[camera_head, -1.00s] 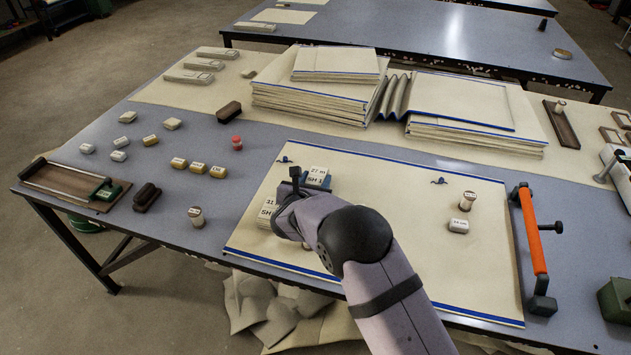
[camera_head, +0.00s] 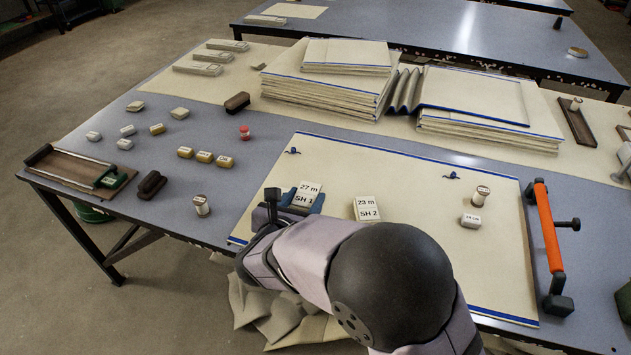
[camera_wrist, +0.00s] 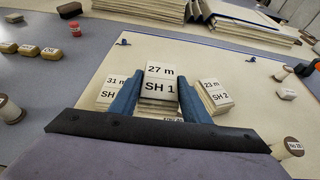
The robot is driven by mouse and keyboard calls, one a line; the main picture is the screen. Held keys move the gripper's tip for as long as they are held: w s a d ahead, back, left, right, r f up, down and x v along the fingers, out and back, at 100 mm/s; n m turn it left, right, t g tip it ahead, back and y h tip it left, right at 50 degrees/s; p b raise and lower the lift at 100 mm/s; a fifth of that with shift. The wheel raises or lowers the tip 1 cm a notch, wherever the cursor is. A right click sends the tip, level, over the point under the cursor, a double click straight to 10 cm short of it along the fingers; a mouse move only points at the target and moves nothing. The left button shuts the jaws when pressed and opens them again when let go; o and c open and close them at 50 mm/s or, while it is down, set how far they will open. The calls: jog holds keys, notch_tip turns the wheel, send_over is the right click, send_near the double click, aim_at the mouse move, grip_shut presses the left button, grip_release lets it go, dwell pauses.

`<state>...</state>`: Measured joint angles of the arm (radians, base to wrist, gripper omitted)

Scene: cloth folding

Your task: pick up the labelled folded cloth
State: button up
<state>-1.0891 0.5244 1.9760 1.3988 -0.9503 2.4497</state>
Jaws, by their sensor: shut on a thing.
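The folded cloth labelled "27 m SH 1" (camera_head: 306,196) is between the two blue fingers of my gripper (camera_head: 301,200). In the wrist view, the gripper (camera_wrist: 155,95) is shut on this cloth (camera_wrist: 159,78), its label facing me. A second labelled cloth, "23 m SH 2" (camera_head: 367,208), lies to the right on the cream mat and also shows in the wrist view (camera_wrist: 214,94). A third, "31 m SH" (camera_wrist: 112,92), sits to the left in the wrist view, partly behind a finger. My arm hides it in the head view. Whether the held cloth clears the mat is unclear.
The cream mat (camera_head: 420,240) has blue edges. A spool (camera_head: 481,196) and a small labelled block (camera_head: 471,221) stand at its right. An orange-handled bar (camera_head: 549,228) lies along its right edge. Large cloth stacks (camera_head: 330,85) stand behind. A red spool (camera_head: 245,132) is at the left.

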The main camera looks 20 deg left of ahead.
jog(key=s+b, duration=0.2)
jog(key=s, duration=1.3)
jog(key=shift+s+d, duration=0.3)
jog(key=shift+s, duration=0.05)
